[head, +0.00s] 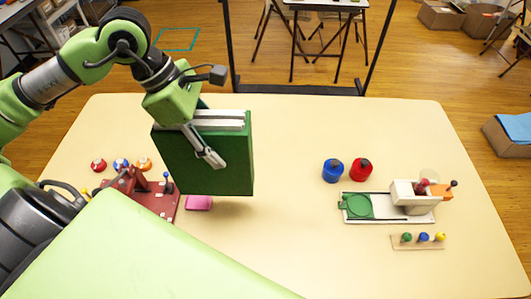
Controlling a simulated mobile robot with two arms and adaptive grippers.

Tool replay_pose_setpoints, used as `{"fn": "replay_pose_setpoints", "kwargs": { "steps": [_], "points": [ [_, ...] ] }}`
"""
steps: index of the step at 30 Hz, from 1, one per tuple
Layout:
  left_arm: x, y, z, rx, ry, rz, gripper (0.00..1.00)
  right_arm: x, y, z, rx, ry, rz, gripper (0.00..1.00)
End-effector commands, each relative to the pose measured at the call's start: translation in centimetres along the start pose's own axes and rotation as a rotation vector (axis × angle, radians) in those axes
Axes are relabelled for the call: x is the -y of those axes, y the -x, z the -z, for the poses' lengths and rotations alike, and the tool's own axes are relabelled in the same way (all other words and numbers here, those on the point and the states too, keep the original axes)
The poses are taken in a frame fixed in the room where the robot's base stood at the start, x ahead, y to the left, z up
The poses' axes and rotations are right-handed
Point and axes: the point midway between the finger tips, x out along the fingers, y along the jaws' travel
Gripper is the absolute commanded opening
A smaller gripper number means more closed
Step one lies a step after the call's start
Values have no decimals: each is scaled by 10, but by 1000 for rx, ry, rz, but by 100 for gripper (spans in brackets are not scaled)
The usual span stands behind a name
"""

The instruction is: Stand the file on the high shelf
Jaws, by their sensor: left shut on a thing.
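The file is a dark green, box-like binder (225,168) with a pale grey top edge. My left gripper (212,158) is shut on it from above, with one finger across its broad front face. The file is upright, slightly turned, and appears to be held above the left middle of the table. The gripper's other finger is hidden behind the file. No high shelf can be made out in the head view; only a dark frame (300,91) with two posts stands behind the table's far edge. My right gripper is not in view.
On the cream table (300,240), a dark red fixture (150,200) and a pink block (199,203) are near the file. Blue (332,171) and red pots (361,169) stand right of centre. A white-and-green device (385,207) is at right. The table's middle is clear.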

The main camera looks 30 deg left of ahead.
Motion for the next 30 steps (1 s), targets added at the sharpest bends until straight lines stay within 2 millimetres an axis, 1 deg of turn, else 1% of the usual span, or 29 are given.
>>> {"fn": "replay_pose_setpoints", "kwargs": {
  "steps": [1,3,6,8,14,20,21,24,27,30],
  "points": [
    [-3,3,-4,6,3,-2,0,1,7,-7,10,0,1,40],
    [-7,1,-6,8,3,-3,0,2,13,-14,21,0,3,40],
    [-12,-4,-11,8,0,-2,0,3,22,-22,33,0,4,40],
    [-15,-7,-14,7,-4,-2,0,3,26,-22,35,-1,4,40],
    [-38,-28,-28,10,-2,1,0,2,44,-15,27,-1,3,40],
    [-67,-54,-45,6,-3,2,0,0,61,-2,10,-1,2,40],
    [-71,-64,-45,5,-1,4,0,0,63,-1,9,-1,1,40],
    [-82,-86,-46,3,0,4,0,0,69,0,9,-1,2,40],
    [-91,-103,-48,3,-2,3,0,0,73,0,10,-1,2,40],
    [-97,-112,-48,3,-3,1,0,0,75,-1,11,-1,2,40]
  ]
}}
